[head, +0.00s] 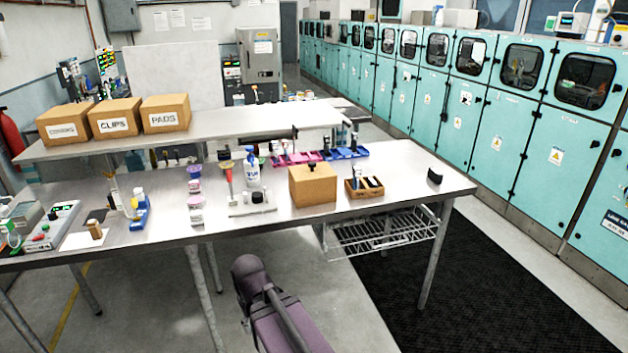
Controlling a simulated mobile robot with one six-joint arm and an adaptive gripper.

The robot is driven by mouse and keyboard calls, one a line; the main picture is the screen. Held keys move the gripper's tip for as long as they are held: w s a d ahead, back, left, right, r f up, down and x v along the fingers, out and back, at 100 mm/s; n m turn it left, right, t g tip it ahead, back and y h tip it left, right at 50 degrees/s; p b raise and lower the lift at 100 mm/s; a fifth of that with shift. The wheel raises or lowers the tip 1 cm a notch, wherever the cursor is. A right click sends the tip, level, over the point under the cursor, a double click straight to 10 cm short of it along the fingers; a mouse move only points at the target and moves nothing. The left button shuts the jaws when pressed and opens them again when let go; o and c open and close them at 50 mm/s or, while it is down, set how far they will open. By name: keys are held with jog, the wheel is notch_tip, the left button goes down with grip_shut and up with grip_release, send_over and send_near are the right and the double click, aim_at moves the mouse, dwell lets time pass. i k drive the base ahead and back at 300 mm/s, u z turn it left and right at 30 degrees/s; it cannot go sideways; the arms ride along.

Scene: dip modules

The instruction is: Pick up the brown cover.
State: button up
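The brown cover (313,188) is a box-shaped piece with a small dark knob on top. It stands upright on the metal table (110,250), right of the middle of its front part. Whatever is under it is hidden. Part of my arm shows at the bottom middle, in front of the table and apart from the cover. My gripper cannot be made out in this view.
A small wooden holder (364,187) stands close right of the cover, and a white stand (252,209) with a dark knob stands left. Pink and blue racks (345,153) are behind. A black object (434,176) lies near the right edge. Bare tabletop lies in front.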

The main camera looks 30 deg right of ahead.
aim_at(312, 183)
jog(key=u, duration=0.05)
jog(key=i, duration=0.95)
jog(key=z, duration=0.05)
